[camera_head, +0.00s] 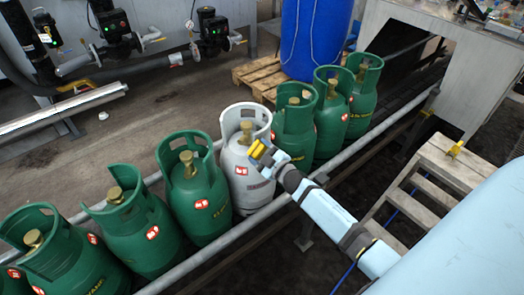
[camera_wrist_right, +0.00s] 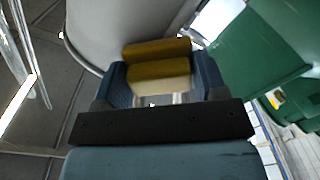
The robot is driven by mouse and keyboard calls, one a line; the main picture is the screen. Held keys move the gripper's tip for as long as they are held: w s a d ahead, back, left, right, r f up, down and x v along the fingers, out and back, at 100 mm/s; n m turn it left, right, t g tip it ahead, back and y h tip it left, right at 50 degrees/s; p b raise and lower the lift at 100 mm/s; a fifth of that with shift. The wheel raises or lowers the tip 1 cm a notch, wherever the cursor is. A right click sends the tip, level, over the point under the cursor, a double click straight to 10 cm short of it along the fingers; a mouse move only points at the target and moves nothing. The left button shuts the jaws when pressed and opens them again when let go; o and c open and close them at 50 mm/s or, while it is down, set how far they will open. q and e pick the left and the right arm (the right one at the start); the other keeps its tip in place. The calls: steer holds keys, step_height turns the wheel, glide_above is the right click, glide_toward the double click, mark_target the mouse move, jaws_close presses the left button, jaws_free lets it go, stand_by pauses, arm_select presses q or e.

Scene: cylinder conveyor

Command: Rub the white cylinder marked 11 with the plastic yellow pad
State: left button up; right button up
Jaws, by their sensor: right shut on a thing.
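The white cylinder (camera_head: 238,185) stands upright in the row of green ones, with a brass valve and a small red label whose marking is too small to read surely. My right gripper (camera_head: 262,153) is at its upper right side. In the right wrist view, the gripper (camera_wrist_right: 160,85) is shut on the yellow pad (camera_wrist_right: 158,66), which sits between its dark fingers. The white cylinder's curved wall (camera_wrist_right: 125,22) is just beyond the pad; I cannot tell whether they touch. My left gripper is out of view.
Several green cylinders (camera_head: 198,200) stand on both sides of the white one, behind a grey rail (camera_head: 235,232). A blue barrel (camera_head: 308,40) stands on a wooden pallet (camera_head: 258,76) behind. Wooden steps (camera_head: 448,170) are at right. A green cylinder (camera_wrist_right: 265,50) fills the wrist view's right.

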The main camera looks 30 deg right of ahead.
steer(key=shift+s+d+p, duration=0.2)
steer(key=shift+s+p, duration=0.2)
steer(key=shift+s, duration=1.1)
steer(key=shift+s+d+p, duration=0.15)
steer(key=shift+s+p, duration=0.25)
steer(key=shift+s, duration=1.1)
steer(key=shift+s+d+p, duration=0.15)
steer(key=shift+s+p, duration=0.25)
steer(key=shift+s, duration=1.05)
